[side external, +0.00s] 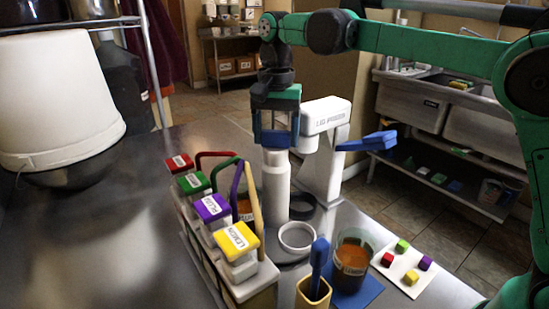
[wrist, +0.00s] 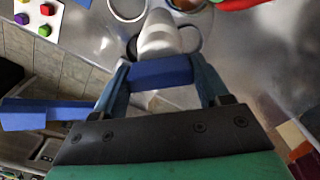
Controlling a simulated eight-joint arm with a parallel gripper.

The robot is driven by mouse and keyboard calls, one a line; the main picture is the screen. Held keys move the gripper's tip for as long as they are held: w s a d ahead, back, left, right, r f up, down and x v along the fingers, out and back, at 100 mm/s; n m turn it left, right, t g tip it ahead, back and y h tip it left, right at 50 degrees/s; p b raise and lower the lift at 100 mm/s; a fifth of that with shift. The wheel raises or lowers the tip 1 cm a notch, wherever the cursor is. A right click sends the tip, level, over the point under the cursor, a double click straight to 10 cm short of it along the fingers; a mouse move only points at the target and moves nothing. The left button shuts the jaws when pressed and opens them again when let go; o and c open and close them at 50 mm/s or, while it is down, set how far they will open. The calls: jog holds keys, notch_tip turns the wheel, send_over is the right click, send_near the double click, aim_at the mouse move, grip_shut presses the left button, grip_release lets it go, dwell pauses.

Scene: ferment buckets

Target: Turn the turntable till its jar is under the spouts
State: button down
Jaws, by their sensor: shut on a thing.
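My gripper (side external: 277,140) is shut on a blue bar (wrist: 165,72) on top of a pale post (side external: 276,185), which also shows below the bar in the wrist view (wrist: 160,35). Round holders surround the post's foot. A light ring (side external: 297,238) stands in front and a dark ring (side external: 301,206) to the right. A jar of amber liquid (side external: 245,207) stands left of the post, partly hidden by coloured curved levers (side external: 237,190). I cannot tell whether it is directly under the spouts, which are hidden.
A row of colour-topped dispensers (side external: 212,209) stands close on the left. A white machine (side external: 325,150) with a blue lever (side external: 367,142) stands behind right. A second amber jar (side external: 351,262), a blue-handled tool (side external: 318,265) and a plate of cubes (side external: 413,267) are front right.

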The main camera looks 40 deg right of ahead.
grip_release()
jog(key=shift+r, duration=2.85)
jog(key=shift+s+d+n, duration=0.25)
jog(key=shift+s+n, duration=0.2)
jog(key=shift+n, duration=0.05)
jog(key=s+d+f+n+t, duration=0.2)
jog(key=s+f+n+t, duration=0.1)
jog(key=s+f+n, duration=0.1)
jog(key=s+d+f+n+t, duration=0.2)
jog(key=s+f+n+t, duration=0.2)
jog(key=s+f, duration=0.3)
jog(key=shift+s+d, duration=0.25)
jog(key=shift+s, duration=0.95)
